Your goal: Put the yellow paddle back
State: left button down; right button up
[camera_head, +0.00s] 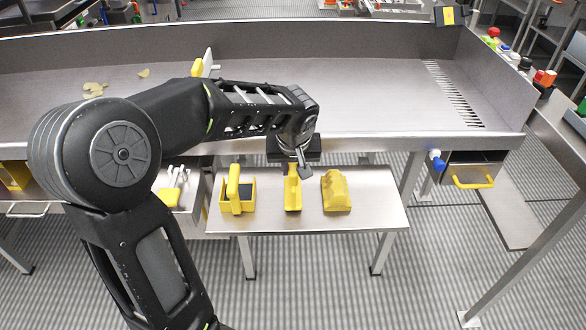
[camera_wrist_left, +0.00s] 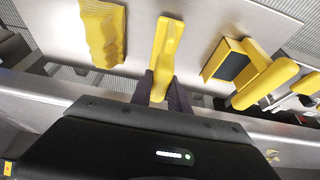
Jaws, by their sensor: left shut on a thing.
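My left gripper (camera_head: 295,160) is above the back edge of the small low steel shelf (camera_head: 370,215), pointing down. It is shut on the yellow paddle (camera_head: 292,195), a long narrow yellow piece between two other yellow items. In the left wrist view the paddle (camera_wrist_left: 168,45) runs out from between the dark fingers of my left gripper (camera_wrist_left: 163,88). I cannot tell whether the paddle touches the shelf. My right gripper does not show.
A yellow box-shaped tool with a handle (camera_head: 237,195) stands left of the paddle, and a ridged yellow block (camera_head: 336,190) right of it. The large steel trough (camera_head: 390,90) rises behind, with pale chips (camera_head: 95,88) at left. The shelf's right end is bare.

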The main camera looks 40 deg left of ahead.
pick_arm(q)
jog(key=shift+f, duration=0.3)
jog(key=shift+f, duration=0.2)
jog(key=c, duration=1.3)
grip_release()
jog(key=shift+o, duration=0.2)
jog(key=shift+r, duration=0.1)
jog(key=shift+d+r, duration=0.1)
jog(key=shift+r, duration=0.25)
jog(key=v, duration=1.1)
jog(key=shift+s+r, duration=0.15)
jog(key=shift+r, duration=0.05)
jog(key=shift+d, duration=0.1)
